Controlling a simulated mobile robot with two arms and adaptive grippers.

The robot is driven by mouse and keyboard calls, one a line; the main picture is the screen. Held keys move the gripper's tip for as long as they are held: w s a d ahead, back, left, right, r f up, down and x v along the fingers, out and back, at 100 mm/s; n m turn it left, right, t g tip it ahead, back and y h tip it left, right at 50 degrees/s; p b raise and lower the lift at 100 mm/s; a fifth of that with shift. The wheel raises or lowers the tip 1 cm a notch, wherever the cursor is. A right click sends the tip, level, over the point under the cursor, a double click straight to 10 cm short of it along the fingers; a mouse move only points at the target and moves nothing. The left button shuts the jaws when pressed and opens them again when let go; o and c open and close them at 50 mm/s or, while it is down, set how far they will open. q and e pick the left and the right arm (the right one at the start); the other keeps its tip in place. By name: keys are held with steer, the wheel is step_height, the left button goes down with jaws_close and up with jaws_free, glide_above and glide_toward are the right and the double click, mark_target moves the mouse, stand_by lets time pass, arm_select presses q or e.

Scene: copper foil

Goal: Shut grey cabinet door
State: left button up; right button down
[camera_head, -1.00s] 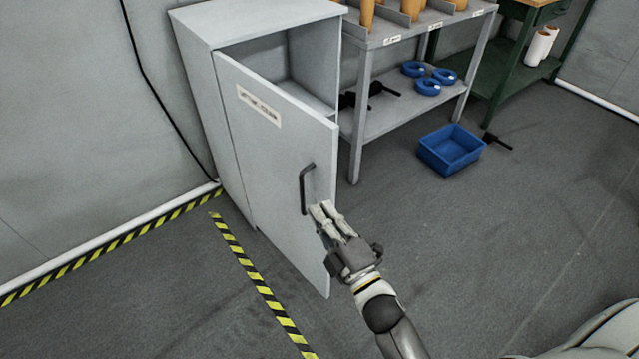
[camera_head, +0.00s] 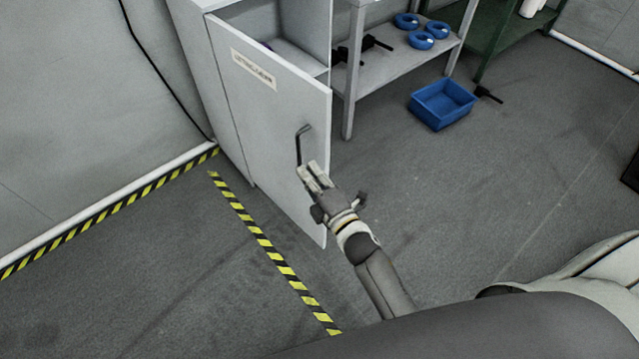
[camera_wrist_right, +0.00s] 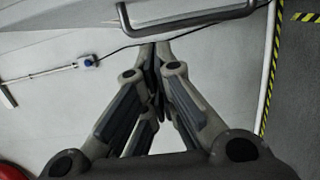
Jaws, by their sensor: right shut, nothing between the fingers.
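The grey cabinet (camera_head: 207,90) stands against the wall, and its door (camera_head: 265,130) stands ajar, swung out toward me. Part of the inside shows above and behind the door. The dark bar handle (camera_head: 299,146) is near the door's free edge; it also shows at the top of the right wrist view (camera_wrist_right: 186,20). My right gripper (camera_head: 306,172) is shut and empty, its fingertips at the lower end of the handle, close to the door face. I cannot tell whether they touch it. The fingertips meet in the right wrist view (camera_wrist_right: 153,50). My left gripper is not in view.
A grey shelf table (camera_head: 390,70) with blue rings (camera_head: 421,40) stands right of the cabinet. A blue bin (camera_head: 441,104) lies on the floor before it. Yellow-black tape (camera_head: 262,238) marks the floor. The floor in front is clear.

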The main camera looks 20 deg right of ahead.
mark_target(318, 157)
steer(key=shift+w+d+p, duration=0.2)
steer(key=shift+w+d, duration=0.6)
steer(key=shift+w, duration=0.2)
steer(key=shift+w+d+p, duration=0.2)
steer(key=shift+w+d, duration=0.55)
steer(key=shift+w, duration=0.25)
steer(key=shift+w+d, duration=0.1)
steer(key=shift+d, duration=0.05)
